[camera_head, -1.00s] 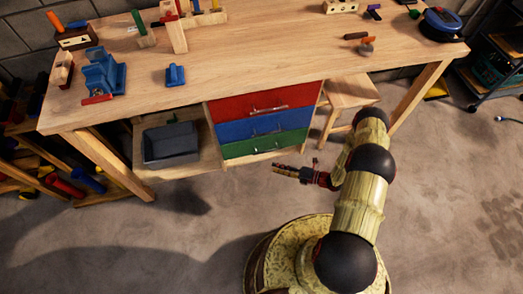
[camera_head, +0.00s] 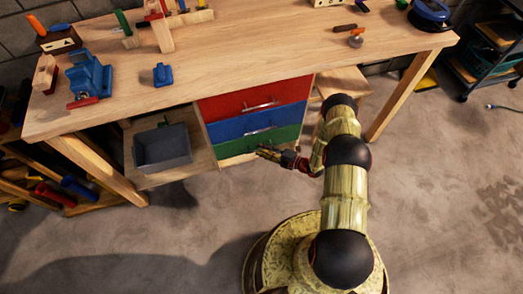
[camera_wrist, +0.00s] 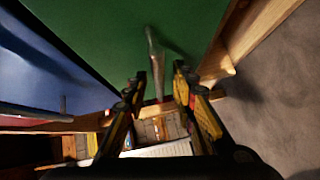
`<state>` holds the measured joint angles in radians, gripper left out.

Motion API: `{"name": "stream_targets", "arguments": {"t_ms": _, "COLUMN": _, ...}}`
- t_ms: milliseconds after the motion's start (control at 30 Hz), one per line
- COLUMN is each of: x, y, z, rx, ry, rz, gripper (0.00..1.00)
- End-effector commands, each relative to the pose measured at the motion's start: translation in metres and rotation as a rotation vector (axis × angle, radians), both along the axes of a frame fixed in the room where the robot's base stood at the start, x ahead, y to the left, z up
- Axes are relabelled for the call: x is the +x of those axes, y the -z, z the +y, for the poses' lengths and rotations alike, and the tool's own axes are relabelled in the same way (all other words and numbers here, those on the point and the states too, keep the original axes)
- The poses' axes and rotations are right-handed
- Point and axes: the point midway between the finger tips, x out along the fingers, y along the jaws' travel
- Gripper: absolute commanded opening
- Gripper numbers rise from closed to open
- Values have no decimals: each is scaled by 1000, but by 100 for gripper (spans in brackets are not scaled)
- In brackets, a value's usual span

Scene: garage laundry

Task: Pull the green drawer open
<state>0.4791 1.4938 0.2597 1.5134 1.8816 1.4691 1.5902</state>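The green drawer (camera_head: 229,148) is the lowest of three stacked drawers under the workbench, and it looks closed. In the wrist view the green drawer front (camera_wrist: 100,30) fills the top middle, with its slim metal handle (camera_wrist: 153,48) running down between my fingers. My gripper (camera_head: 262,153) is at the right part of the green drawer front, partly covering it. In the wrist view my gripper (camera_wrist: 160,78) is open, with one finger on each side of the handle. I cannot tell whether either finger touches the handle.
The blue drawer (camera_head: 262,121) and red drawer (camera_head: 235,104) above look closed. A grey bin (camera_head: 162,148) stands on the low shelf to the left. A wooden stool (camera_head: 342,80) and a bench leg (camera_head: 398,95) are at the right. The floor in front is clear.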

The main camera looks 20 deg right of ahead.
Motion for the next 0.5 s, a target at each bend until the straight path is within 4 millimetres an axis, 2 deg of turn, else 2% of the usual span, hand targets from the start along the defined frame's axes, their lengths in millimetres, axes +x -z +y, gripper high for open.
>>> {"name": "stream_targets", "arguments": {"t_ms": 333, "x": 3, "y": 0, "z": 3, "rx": 1, "ry": 0, "rz": 1, "gripper": 27}}
{"name": "stream_targets", "arguments": {"t_ms": 500, "x": 3, "y": 0, "z": 3, "rx": 1, "ry": 0, "rz": 1, "gripper": 17}}
